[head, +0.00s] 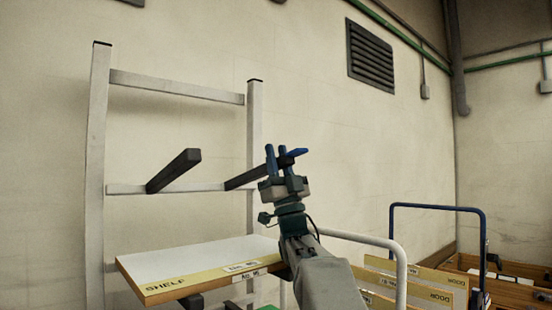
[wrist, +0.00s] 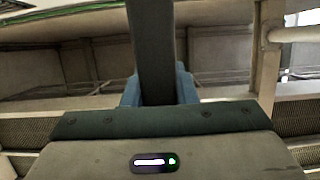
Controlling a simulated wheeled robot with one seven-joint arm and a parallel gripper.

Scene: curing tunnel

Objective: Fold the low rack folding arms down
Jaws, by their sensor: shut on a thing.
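A light grey rack (head: 98,150) stands against the wall in the head view, with two posts and crossbars. Two dark folding arms stick out from its middle crossbar: the left arm (head: 174,171) and the right arm (head: 242,178). Both point outward and slightly up in the picture. My gripper (head: 284,159) is shut on the right arm near its outer end, with blue fingers on either side. In the wrist view the dark bar (wrist: 152,45) runs between the fingers of my gripper (wrist: 158,88). The gripped stretch is partly hidden by the fingers.
A board marked SHELF (head: 200,262), white on top, lies level below the arms; a dark arm end (head: 191,301) shows beneath it. Right of my arm are a pale rail (head: 375,240), boards marked DOOR (head: 410,272), a blue-railed cart (head: 440,208) and wooden crates (head: 510,285).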

